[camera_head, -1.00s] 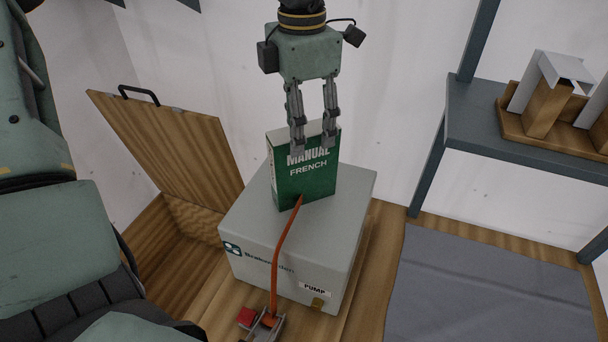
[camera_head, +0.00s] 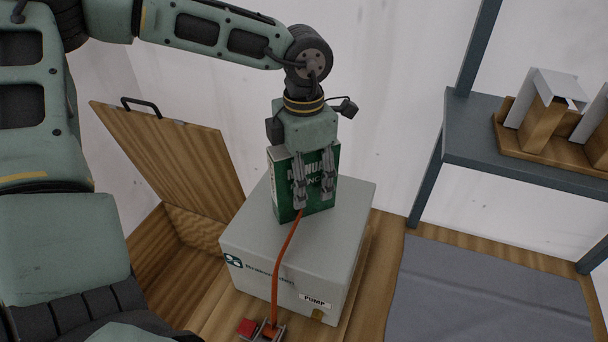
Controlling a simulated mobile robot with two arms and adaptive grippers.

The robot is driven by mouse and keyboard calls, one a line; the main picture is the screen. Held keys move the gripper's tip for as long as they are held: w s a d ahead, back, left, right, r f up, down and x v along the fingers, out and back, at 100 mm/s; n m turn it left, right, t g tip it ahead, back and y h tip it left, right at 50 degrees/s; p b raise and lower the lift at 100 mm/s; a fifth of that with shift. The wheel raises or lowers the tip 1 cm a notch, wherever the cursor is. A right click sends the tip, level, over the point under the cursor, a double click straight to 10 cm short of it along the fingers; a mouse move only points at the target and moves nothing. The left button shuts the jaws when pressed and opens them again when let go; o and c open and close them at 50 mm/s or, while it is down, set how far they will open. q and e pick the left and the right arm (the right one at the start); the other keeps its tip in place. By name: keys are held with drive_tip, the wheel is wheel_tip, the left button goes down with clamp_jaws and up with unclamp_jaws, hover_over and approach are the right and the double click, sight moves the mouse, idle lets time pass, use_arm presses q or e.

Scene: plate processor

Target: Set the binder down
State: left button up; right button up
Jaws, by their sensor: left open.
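The binder (camera_head: 325,165) is green with a white "MANUAL" title. It stands upright on top of the grey pump box (camera_head: 345,205). My left gripper (camera_head: 315,200) points down in front of the binder's cover, its two fingers spread and open over the lettering. I cannot tell whether the fingers touch the cover. My right gripper is not in view.
An orange lever (camera_head: 277,280) rises in front of the box to its top edge. An open wooden lid (camera_head: 175,150) with a black handle stands at left. A dark shelf (camera_head: 470,145) with wooden holders is at right, above a grey mat (camera_head: 490,300).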

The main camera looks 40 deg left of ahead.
use_arm(q)
drive_tip(key=shift+c, duration=0.3)
drive_tip(key=c, duration=1.3)
clamp_jaws()
drive_tip(key=shift+r, duration=0.15)
